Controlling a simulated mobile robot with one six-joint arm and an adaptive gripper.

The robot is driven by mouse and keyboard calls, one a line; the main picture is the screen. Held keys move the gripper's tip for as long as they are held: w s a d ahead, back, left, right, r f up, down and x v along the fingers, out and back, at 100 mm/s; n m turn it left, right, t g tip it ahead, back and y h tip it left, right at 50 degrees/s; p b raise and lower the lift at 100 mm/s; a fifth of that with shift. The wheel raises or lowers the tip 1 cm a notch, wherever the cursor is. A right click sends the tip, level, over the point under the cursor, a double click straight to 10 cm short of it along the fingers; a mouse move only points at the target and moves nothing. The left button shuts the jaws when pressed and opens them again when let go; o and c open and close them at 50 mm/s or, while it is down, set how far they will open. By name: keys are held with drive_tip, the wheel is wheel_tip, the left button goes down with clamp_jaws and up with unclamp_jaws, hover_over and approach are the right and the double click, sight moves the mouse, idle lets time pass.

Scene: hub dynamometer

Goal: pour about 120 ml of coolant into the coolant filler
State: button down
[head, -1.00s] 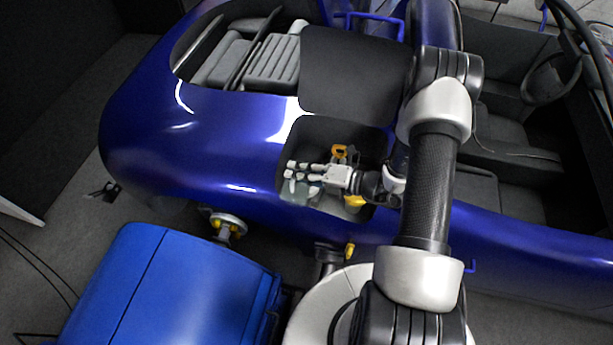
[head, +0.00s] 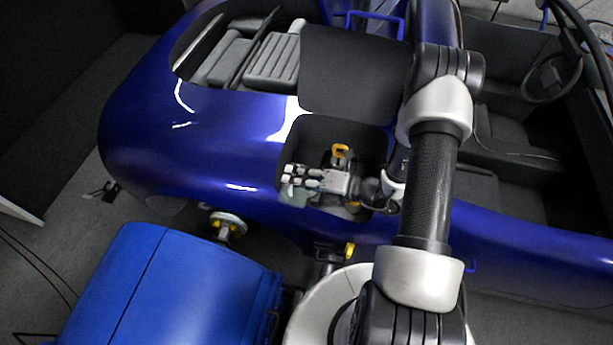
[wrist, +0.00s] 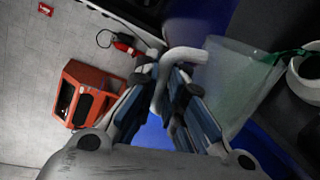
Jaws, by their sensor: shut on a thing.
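My gripper (head: 295,181) is over the open bay in the blue car body. In the wrist view my gripper (wrist: 168,85) is shut on the pale handle of a translucent jug (wrist: 238,80). The jug is tilted and holds green liquid. A green strip runs from its lip toward a white round opening (wrist: 300,88), which may be the coolant filler; I cannot tell whether liquid enters it. In the head view the jug (head: 303,200) is mostly hidden beneath my fingers.
A dark panel (head: 350,70) lies beyond the bay. A blue cabinet (head: 165,290) stands at the front left. An orange-red machine (wrist: 85,92) is on the floor.

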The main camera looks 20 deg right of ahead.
sight(291, 188)
drive_tip(key=shift+s+a+n, duration=0.5)
drive_tip(key=shift+s+n, duration=0.2)
drive_tip(key=shift+s+a+f+n+t+b, duration=0.1)
drive_tip(key=shift+s+a+n+t+b, duration=0.15)
drive_tip(key=shift+n+b, duration=0.25)
drive_tip(key=shift+s+a+n+t+b, duration=0.15)
drive_tip(key=shift+s+n+b, duration=0.2)
drive_tip(key=shift+n, duration=0.25)
idle(0.5)
drive_tip(key=n+b, duration=0.1)
drive_tip(key=s+f+n+b, duration=0.1)
drive_tip(key=b, duration=0.1)
drive_tip(key=shift+a+f+t, duration=0.2)
drive_tip(key=shift+a+t, duration=0.15)
drive_tip(key=shift+t, duration=0.05)
drive_tip(key=s+a+f+n+t+b, duration=0.1)
drive_tip(key=s+a+f+n+b, duration=0.2)
drive_tip(key=n, duration=0.4)
drive_tip(key=shift+s+a+f+b, duration=0.15)
drive_tip(key=shift+s+f+b, duration=0.25)
drive_tip(key=shift+s, duration=0.35)
drive_tip(key=shift+w, duration=0.1)
